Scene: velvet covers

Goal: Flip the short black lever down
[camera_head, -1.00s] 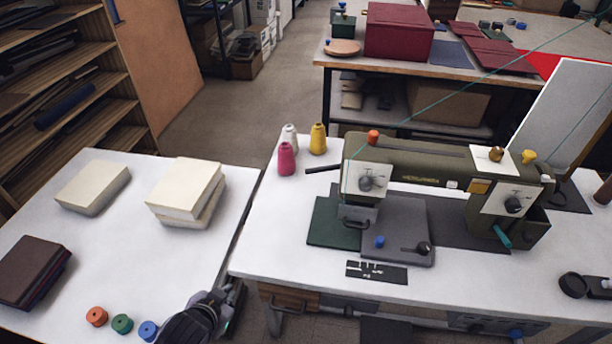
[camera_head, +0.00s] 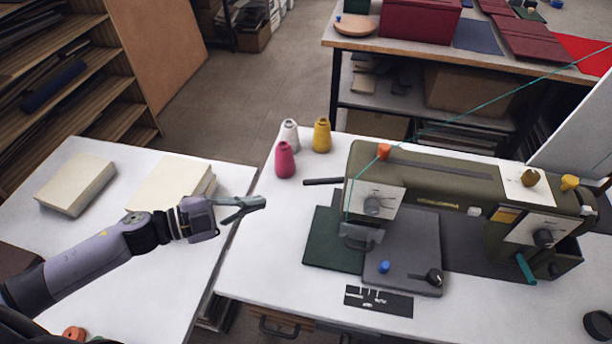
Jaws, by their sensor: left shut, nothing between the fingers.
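The sewing machine (camera_head: 440,185) is olive green and stands on the right-hand white table. A short black lever (camera_head: 322,181) sticks out to the left from its head, close to horizontal in the picture. My left gripper (camera_head: 262,202) comes in from the left, its teal-grey fingers shut and empty, pointing right. Its tips are over the near left edge of the machine's table, left of and a little below the lever in the picture, clearly apart from it. My right gripper is not in view.
Pink (camera_head: 285,160), white (camera_head: 289,136) and yellow (camera_head: 321,135) thread cones stand just behind the lever. A green thread runs up from the machine. A teal lever (camera_head: 526,268) is at the machine's right end. Pale blocks (camera_head: 172,185) lie on the left table.

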